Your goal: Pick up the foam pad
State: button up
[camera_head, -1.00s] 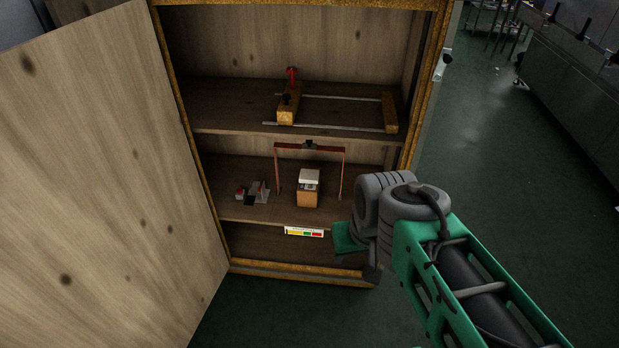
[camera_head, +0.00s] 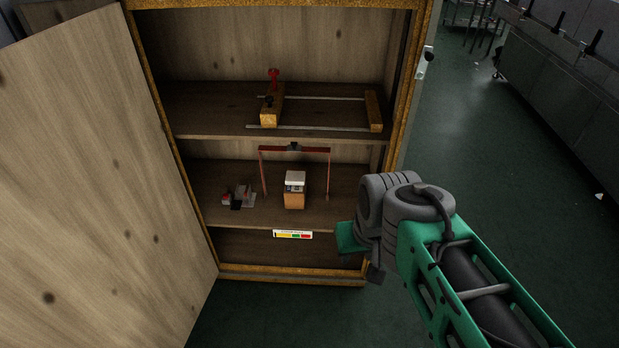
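I cannot say for sure which thing is the foam pad. The likeliest is a small block with a pale top and dark band (camera_head: 295,180), resting on an orange-brown block (camera_head: 294,201) on the middle shelf of the open wooden cabinet. My gripper (camera_head: 352,240) is at the end of my green and grey arm, in front of the cabinet's lower right and apart from the blocks. Its fingers are mostly hidden by my wrist, so I cannot see whether it is open or shut.
A red-framed tool (camera_head: 295,149) stands around and behind the blocks. Small grey and red pieces (camera_head: 238,197) lie to their left. A wooden clamp (camera_head: 271,106) lies on the upper shelf. The open cabinet door (camera_head: 100,190) fills the left. Green floor (camera_head: 480,150) is clear at right.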

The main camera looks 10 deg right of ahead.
aim_at(293, 178)
jog(key=i, duration=1.15)
jog(key=u, duration=2.35)
